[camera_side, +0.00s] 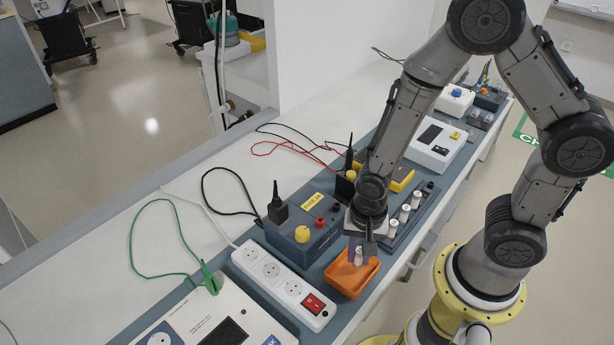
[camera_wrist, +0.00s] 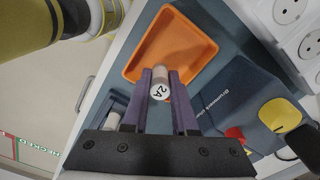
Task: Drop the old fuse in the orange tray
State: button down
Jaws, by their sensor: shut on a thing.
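The orange tray (camera_side: 341,280) sits on the blue-grey mat in front of the fuse box, beside the white power strip. It also shows in the wrist view (camera_wrist: 139,57). My gripper (camera_side: 359,256) points down over the tray. In the wrist view my gripper (camera_wrist: 160,88) has its two purple fingers shut on the old fuse (camera_wrist: 160,90), a small pale cylinder with a cap marked 2A. The fuse is held above the tray's near part in that view. The side view shows the fuse (camera_side: 358,257) partly hidden between the fingers.
The fuse box (camera_side: 300,236) with yellow and red knobs stands behind the tray. A power strip (camera_side: 283,283) with a red switch lies to the left. A rack with several upright fuses (camera_side: 404,215) is to the right. The bench edge is close in front.

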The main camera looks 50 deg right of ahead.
aim_at(360, 250)
jog(key=shift+f, duration=0.2)
jog(key=c, duration=0.6)
grip_release()
notch_tip(360, 250, up, 14)
jog(key=shift+f, duration=0.1)
jog(key=shift+d, duration=0.1)
